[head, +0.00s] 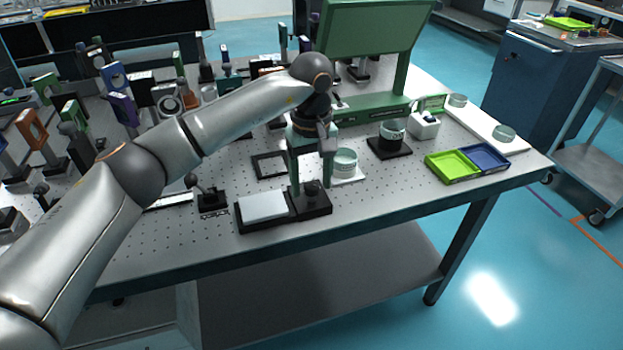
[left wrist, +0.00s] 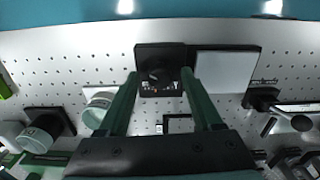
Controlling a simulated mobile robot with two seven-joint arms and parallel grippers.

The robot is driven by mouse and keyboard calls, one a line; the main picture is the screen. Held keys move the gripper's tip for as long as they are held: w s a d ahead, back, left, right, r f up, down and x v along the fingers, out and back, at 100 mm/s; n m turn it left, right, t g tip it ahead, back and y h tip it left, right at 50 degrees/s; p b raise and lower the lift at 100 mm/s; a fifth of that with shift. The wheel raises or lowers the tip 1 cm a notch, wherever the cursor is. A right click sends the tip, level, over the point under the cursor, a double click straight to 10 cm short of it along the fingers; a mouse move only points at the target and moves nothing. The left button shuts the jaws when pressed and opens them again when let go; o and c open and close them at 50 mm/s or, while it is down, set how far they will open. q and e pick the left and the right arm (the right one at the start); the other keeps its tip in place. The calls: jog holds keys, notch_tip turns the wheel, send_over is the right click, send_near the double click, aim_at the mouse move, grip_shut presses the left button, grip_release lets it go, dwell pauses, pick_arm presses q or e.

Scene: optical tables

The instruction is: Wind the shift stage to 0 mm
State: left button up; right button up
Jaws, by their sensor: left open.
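The shift stage is a black base (head: 283,222) with a white plate (head: 263,205) on its left part and a dark round knob (head: 312,187) on its right part. In the left wrist view the knob (left wrist: 159,74) sits on the black block, with small pale marks beside it too small to read, and the white plate (left wrist: 225,70) is to its right. My left gripper (head: 309,179) points down at the knob end, its green fingers open and apart. In the left wrist view the fingertips (left wrist: 159,82) lie either side of the knob; contact is not visible. My right gripper is not in view.
A pale round dish (head: 345,162) on a white pad stands close behind the gripper. A dark cup-like piece (head: 392,134) on a black pad and green and blue trays (head: 453,166) are to the right. A small black post mount (head: 210,198) is left. Crowded optics fill the back left.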

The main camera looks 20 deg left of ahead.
pick_arm(q)
jog(key=shift+c, duration=0.4)
grip_shut()
jog(key=shift+n, duration=0.3)
